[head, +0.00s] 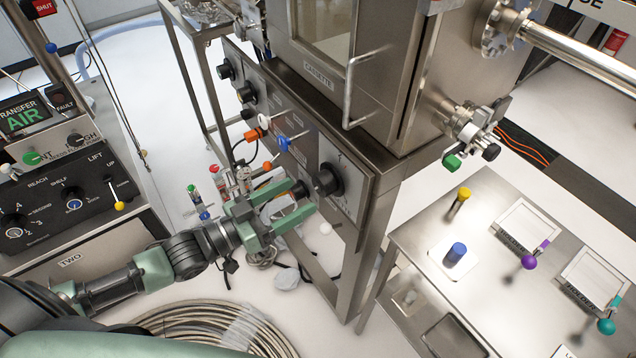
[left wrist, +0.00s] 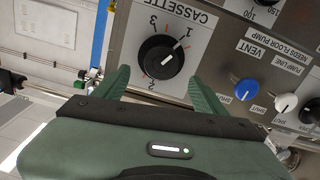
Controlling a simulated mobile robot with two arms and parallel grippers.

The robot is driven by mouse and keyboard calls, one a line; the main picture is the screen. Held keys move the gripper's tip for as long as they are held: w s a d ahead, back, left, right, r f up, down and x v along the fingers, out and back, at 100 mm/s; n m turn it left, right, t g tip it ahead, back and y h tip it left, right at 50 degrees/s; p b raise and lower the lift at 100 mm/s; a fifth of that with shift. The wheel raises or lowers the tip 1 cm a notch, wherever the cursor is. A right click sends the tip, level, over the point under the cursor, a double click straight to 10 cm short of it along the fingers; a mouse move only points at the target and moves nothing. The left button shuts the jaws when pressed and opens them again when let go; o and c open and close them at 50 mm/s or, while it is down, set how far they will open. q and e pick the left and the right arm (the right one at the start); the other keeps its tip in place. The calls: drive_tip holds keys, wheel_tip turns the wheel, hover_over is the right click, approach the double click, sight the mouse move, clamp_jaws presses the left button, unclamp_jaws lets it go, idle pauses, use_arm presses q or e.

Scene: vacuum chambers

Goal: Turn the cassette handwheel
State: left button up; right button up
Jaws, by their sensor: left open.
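The cassette handwheel is a black round knob (head: 328,180) on a grey panel under the chamber box labelled CASSETTE. In the left wrist view the knob (left wrist: 164,57) sits under the word CASSETTE, ringed by the marks 1, 2 and 3, and its white line points towards 1. My left gripper (head: 300,195) has green fingers, spread open, just in front of the knob. In the left wrist view the open fingers (left wrist: 160,80) lie either side of the knob's lower part. I cannot tell whether they touch it. My right gripper is out of view.
An orange handle (head: 255,134), a blue handle (head: 283,143) and black knobs share the panel; a blue knob (left wrist: 245,90) is near the gripper in the left wrist view. A metal table (head: 400,240) stands right. Coiled hose (head: 225,325) lies below my arm.

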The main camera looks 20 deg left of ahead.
sight(319, 185)
use_arm(q)
drive_tip(key=p+x, duration=0.1)
drive_tip(key=x, duration=0.4)
drive_tip(key=shift+w+d, duration=0.2)
drive_tip(key=shift+w, duration=0.1)
drive_tip(key=c, duration=1.4)
drive_tip(key=shift+o, duration=0.2)
drive_tip(key=shift+m, duration=0.8)
drive_tip(key=m, duration=0.2)
drive_tip(key=shift+d+m, duration=0.1)
drive_tip(key=shift+m, duration=0.3)
drive_tip(key=o, duration=1.4)
drive_tip(key=shift+c, duration=0.2)
drive_tip(key=shift+s, duration=0.15)
